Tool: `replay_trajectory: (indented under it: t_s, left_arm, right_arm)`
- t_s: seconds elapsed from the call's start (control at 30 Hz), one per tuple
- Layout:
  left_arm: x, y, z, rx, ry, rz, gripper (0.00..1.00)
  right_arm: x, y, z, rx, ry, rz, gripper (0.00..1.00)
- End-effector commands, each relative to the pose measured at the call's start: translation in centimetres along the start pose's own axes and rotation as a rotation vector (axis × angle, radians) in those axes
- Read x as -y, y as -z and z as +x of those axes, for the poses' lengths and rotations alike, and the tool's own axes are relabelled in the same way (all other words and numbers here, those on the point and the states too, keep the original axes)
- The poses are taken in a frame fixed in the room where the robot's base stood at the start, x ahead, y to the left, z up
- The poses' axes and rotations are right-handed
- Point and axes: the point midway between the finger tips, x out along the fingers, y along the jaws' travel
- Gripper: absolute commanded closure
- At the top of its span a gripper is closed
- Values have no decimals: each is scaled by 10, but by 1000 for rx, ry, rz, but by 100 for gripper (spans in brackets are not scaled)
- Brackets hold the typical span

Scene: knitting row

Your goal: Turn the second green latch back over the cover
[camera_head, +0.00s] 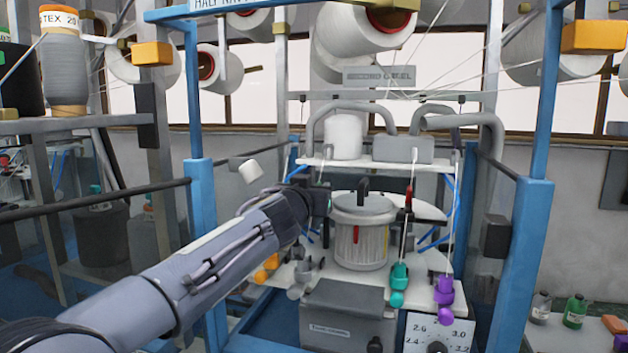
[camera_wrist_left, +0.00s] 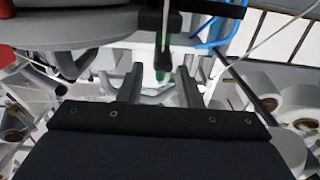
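In the left wrist view a small green piece (camera_wrist_left: 160,76), which may be the green latch, shows beyond and between the fingers of my left gripper (camera_wrist_left: 160,84). The fingers stand apart, and I cannot tell whether they touch it. In the head view my left gripper (camera_head: 318,200) is at the left side of a round grey-white drum (camera_head: 376,247) with a black handle (camera_head: 363,190). The cover may be the drum's top (camera_head: 350,207). The gripper's dark body hides most of the latch area there. My right gripper is not in view.
Teal (camera_head: 399,275) and purple (camera_head: 444,290) pieces hang at the front right of the machine plate. A red pointer (camera_head: 409,196) stands right of the drum. Blue posts (camera_head: 534,240) flank the machine. Thin yarns run down from white cones (camera_head: 355,28).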

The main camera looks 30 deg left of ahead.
Motion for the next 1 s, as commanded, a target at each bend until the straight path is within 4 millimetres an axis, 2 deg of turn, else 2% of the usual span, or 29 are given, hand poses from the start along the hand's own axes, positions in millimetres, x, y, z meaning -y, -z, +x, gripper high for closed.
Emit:
replay_trajectory:
  t_s: [0.33,0.5,0.6,0.83,1.0]
  left_arm:
    - [0,-1,5,0,0,0,68]
    - [0,-1,5,0,0,0,90]
    - [0,-1,5,0,0,0,100]
    - [0,-2,5,-1,7,0,100]
    - [-2,-6,5,-2,53,0,100]
  right_arm:
    - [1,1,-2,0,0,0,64]
    - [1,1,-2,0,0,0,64]
    - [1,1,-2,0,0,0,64]
    - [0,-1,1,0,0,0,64]
    - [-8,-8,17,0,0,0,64]
